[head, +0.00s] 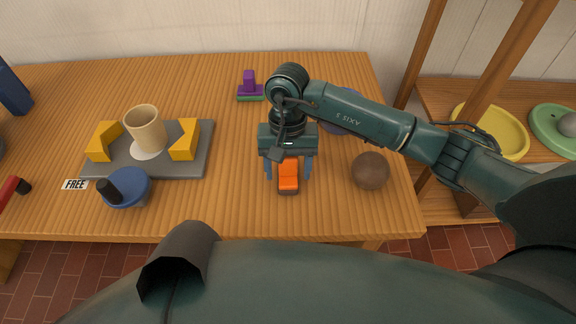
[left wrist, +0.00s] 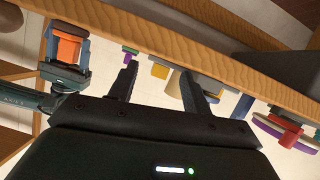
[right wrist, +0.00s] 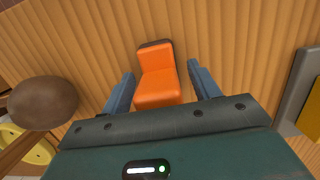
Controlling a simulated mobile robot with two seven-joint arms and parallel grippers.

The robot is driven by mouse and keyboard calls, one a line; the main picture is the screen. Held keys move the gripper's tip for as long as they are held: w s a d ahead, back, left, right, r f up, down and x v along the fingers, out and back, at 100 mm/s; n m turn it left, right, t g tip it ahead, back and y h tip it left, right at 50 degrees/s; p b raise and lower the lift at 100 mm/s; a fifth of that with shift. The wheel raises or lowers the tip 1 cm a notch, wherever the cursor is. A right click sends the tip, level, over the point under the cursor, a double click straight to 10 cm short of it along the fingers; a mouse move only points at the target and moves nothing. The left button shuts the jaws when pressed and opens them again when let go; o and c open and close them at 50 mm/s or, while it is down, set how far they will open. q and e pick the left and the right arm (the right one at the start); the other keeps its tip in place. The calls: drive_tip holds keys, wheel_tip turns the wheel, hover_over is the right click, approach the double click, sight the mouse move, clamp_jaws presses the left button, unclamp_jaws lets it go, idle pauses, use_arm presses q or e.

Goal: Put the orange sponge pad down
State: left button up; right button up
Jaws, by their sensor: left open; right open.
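The orange sponge pad (head: 288,173) is a block with a raised step and a dark edge, on the wooden table near its front edge. It also shows in the right wrist view (right wrist: 158,78). My right gripper (head: 288,178) is open above the pad, with one finger on each side. The right wrist view shows a gap between the pad and each finger. Whether the pad's underside rests fully on the wood is hidden. My left gripper (left wrist: 158,78) is open and empty in its own wrist view. It is outside the head view.
A brown ball (head: 370,171) lies right of the pad. A purple and green block (head: 250,88) stands behind. A grey tray (head: 190,165) with yellow blocks and a beige cup (head: 145,130), and a blue round knobbed thing (head: 128,190), are left. Bare table lies between tray and pad.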

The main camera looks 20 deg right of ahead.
wheel_tip(320, 180, up, 12)
drive_tip(key=w, duration=0.1)
drive_tip(key=shift+w+d, duration=0.25)
drive_tip(key=shift+w, duration=0.1)
drive_tip(key=shift+r, duration=0.1)
idle(0.3)
